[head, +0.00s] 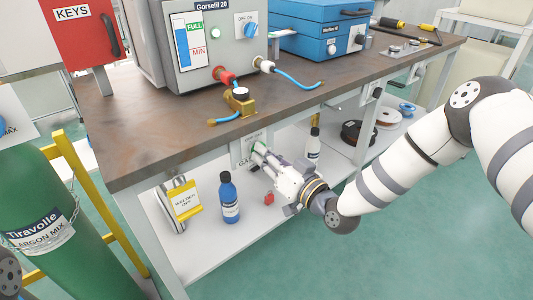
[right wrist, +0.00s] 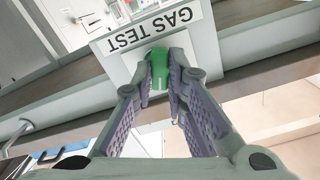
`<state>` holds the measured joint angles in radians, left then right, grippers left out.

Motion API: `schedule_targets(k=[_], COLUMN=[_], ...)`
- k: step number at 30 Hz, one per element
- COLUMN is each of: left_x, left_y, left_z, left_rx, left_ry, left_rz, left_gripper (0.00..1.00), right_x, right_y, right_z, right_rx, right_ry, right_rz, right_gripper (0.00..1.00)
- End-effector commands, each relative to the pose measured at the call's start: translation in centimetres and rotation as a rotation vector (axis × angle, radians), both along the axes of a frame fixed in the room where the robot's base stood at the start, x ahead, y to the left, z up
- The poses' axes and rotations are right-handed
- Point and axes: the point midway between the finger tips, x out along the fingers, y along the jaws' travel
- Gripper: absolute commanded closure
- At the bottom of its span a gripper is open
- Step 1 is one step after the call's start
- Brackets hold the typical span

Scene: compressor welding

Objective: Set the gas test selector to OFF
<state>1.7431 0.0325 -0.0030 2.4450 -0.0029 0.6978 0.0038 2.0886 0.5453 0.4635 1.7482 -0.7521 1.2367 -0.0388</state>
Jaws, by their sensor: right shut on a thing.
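The gas test selector is a green knob (right wrist: 158,66) on a pale plate (right wrist: 125,65) lettered GAS TEST, which reads upside down in the right wrist view. In the head view the plate (head: 238,153) hangs below the front edge of the workbench, partly covered by my gripper. My right gripper (head: 258,151) reaches it from the lower right. In the right wrist view its two fingers (right wrist: 160,82) are closed on the sides of the knob. The OFF mark and the knob's setting cannot be made out. My left gripper is not in view.
The workbench (head: 140,130) carries a grey Gorsefil 20 unit (head: 210,45), a blue unit (head: 318,28) and a brass fitting (head: 240,100) with blue hose. On the lower shelf stand a blue bottle (head: 229,198) and a white bottle (head: 313,147) near my gripper. A green argon cylinder (head: 40,190) stands left.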

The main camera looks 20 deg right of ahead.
Motion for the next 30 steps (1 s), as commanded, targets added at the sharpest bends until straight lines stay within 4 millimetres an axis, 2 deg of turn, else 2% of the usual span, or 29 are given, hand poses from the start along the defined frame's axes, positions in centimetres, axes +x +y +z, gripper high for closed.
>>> schedule_targets(k=[18, 30], left_x=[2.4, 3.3], left_y=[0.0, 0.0], left_z=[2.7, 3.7], left_rx=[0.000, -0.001], left_ry=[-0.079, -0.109], left_rz=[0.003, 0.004], left_gripper=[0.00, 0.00], right_x=[0.0, 0.0], right_y=[0.1, 0.1], right_z=[0.4, 0.2], right_rx=[-0.532, -0.774], right_ry=[-0.197, -0.282], right_rz=[0.002, -0.001], right_gripper=[1.00, 1.00])
